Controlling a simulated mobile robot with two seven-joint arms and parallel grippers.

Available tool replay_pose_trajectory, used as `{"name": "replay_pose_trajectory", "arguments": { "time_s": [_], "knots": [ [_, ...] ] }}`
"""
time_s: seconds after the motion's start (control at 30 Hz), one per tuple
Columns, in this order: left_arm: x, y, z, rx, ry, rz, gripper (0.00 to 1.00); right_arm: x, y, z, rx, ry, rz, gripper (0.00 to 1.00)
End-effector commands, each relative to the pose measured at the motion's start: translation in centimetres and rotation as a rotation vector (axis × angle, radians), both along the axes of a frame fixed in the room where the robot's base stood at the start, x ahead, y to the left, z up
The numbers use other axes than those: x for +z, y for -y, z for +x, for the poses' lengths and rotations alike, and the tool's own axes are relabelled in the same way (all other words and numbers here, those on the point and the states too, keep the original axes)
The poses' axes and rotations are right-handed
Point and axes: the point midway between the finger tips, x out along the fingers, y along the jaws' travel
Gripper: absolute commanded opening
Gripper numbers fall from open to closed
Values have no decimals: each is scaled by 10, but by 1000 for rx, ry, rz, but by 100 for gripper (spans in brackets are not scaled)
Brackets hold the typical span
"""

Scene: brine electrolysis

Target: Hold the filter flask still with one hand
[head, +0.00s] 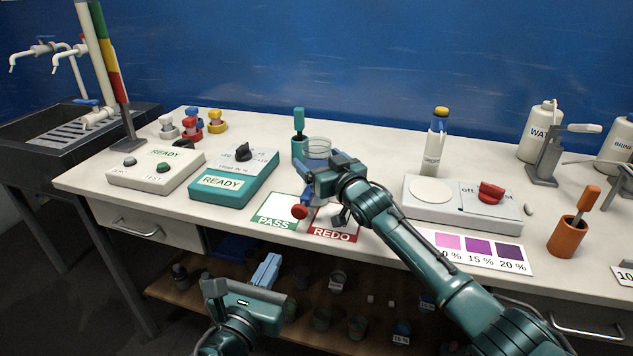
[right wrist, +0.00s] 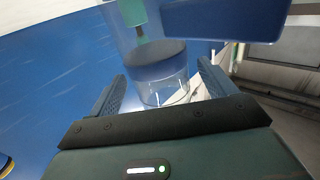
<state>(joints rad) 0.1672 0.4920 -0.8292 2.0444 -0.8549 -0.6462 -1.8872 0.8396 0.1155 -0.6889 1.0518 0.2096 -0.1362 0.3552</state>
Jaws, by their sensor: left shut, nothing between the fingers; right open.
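A clear glass vessel (head: 317,147) stands at the back middle of the bench, just behind my right gripper (head: 320,184). It may be the filter flask; its lower part is hidden in the head view. In the right wrist view the clear vessel (right wrist: 164,88) shows between the spread fingers of my right gripper (right wrist: 163,82). The right gripper is open, and I cannot tell whether a finger touches the glass. My left gripper (head: 269,262) is shut and empty, low in front of the bench, well away from the vessel.
A teal holder with a handle (head: 299,137) stands close left of the vessel. A red knob (head: 299,211) shows by the PASS/REDO card (head: 274,208). A teal READY box (head: 232,187) lies left; a white device with a red knob (head: 450,213) lies right.

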Motion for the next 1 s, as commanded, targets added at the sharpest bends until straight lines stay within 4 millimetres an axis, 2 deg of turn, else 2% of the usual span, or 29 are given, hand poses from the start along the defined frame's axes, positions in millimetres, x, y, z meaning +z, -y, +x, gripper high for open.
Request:
{"name": "replay_pose_trajectory", "arguments": {
  "time_s": [0.3, 0.5, 0.7, 1.0],
  "knots": [
    [0, 0, 0, 0, 0, 0, 0, -1, 24, -46, 0, 0, -2, 83],
    [0, 0, 0, 0, 0, 0, 0, -1, 36, -69, -1, 0, -2, 83],
    [0, 0, 0, 0, 0, 0, 0, 0, 40, -79, 0, 0, -3, 83],
    [0, 0, 0, 0, 0, 0, 0, 0, 40, -79, 0, 0, -2, 83]
  ]
}}
